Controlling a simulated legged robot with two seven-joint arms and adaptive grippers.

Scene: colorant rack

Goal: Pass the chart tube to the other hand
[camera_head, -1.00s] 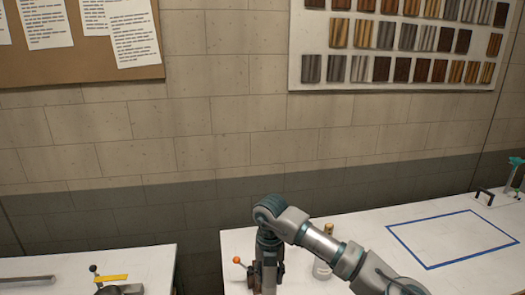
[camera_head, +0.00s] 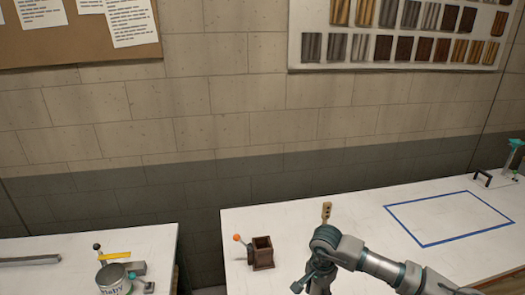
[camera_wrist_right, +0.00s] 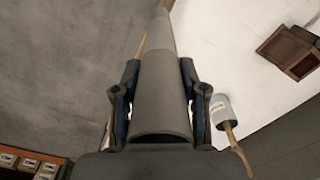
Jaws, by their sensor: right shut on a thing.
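The chart tube (camera_wrist_right: 163,90) is a long grey cylinder in the right wrist view. It runs from the near edge up toward the top of that view and narrows with distance. My right gripper (camera_wrist_right: 160,95) is shut on it, with one finger on each side. In the head view my right arm (camera_head: 375,262) comes in from the lower right and bends down over the right bench. The right fingertips and the tube cannot be made out clearly there. My left gripper is not in view.
A brown wooden box (camera_head: 262,253) stands left of my right arm on the white bench (camera_head: 340,205). A blue taped rectangle (camera_head: 450,219) encloses bare bench. A paint can (camera_head: 113,281) stands on the left bench.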

